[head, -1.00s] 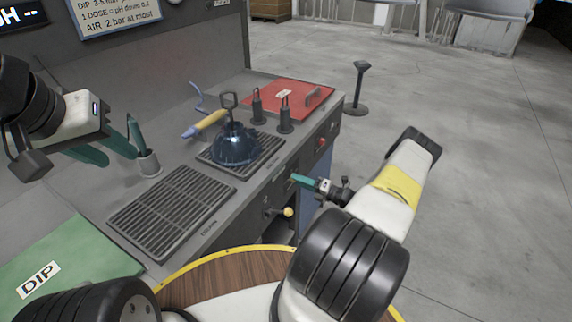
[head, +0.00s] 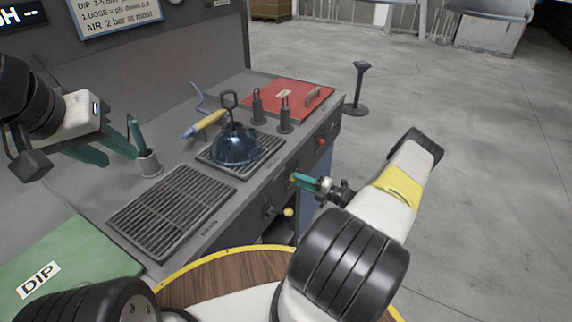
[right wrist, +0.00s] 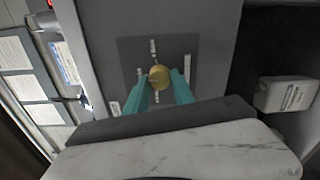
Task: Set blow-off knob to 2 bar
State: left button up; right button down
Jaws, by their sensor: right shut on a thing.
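The blow-off knob is a round brass-yellow knob (right wrist: 159,77) on a dark panel with small white labels around it, seen in the right wrist view. My right gripper (right wrist: 160,88) has its teal fingers on either side of the knob and is shut on it. The label text is too small to read. My left gripper (head: 118,150) is at the left above the bench, its teal fingers apart and empty, near a grey cup (head: 149,163).
A dark blue dome (head: 236,147) sits on the back grate. A wall sign (head: 115,15) reads "AIR 2 bar at most".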

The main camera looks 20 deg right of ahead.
jog(key=c, duration=1.1)
grip_release()
jog(key=v, duration=0.8)
jog(key=shift+w, duration=0.1)
